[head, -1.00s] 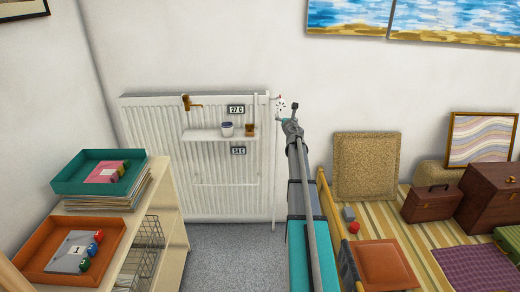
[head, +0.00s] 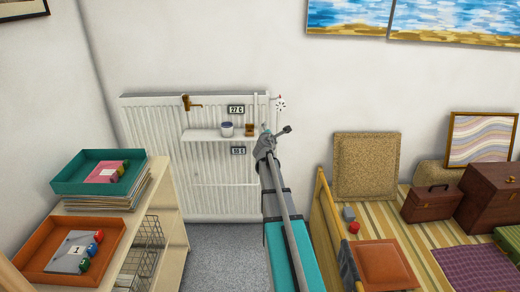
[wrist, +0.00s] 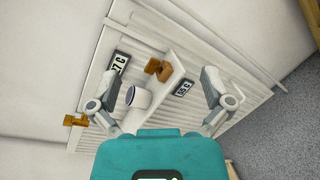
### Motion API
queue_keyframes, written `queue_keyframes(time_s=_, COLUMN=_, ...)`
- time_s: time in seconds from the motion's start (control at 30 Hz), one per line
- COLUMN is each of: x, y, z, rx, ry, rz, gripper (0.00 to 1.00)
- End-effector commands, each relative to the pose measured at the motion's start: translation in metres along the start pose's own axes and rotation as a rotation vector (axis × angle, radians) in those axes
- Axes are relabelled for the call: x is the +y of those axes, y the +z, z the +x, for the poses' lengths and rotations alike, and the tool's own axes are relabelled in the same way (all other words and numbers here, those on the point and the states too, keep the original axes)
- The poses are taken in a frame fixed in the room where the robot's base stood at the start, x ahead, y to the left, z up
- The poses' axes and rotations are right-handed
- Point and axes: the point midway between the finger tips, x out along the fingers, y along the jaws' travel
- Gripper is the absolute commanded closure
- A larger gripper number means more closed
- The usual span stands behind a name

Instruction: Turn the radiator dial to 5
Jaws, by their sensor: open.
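The white radiator (head: 150,150) stands against the wall, and it also fills much of the wrist view (wrist: 160,40), tilted. A small round dial (head: 281,105) with dark marks and a bit of red by it is at the radiator's upper right corner; its number is too small to read. My gripper (head: 275,131) is open and empty, below and slightly left of the dial, apart from it. In the wrist view my open gripper's fingers (wrist: 160,90) frame the radiator's shelf. I cannot make out the dial there.
A shelf (head: 200,135) on the radiator carries a white cup (head: 227,129) and a brown block (head: 249,130). Two temperature plates (head: 236,110) and a brass tap (head: 190,103) are on the radiator. Shelving with trays (head: 100,172) stands left; a bed-like wooden frame (head: 330,225) stands right.

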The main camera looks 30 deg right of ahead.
Motion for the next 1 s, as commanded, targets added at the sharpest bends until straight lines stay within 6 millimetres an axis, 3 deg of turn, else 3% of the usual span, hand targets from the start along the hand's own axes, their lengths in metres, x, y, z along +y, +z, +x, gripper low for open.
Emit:
queue_keyframes(time_s=0.53, x=-0.017, y=-0.043, z=-0.057, rx=0.007, ry=-0.192, rz=0.347, gripper=0.00)
queue_keyframes(time_s=1.0, x=-0.022, y=-0.054, z=-0.069, rx=0.009, ry=-0.242, rz=0.422, gripper=0.00)
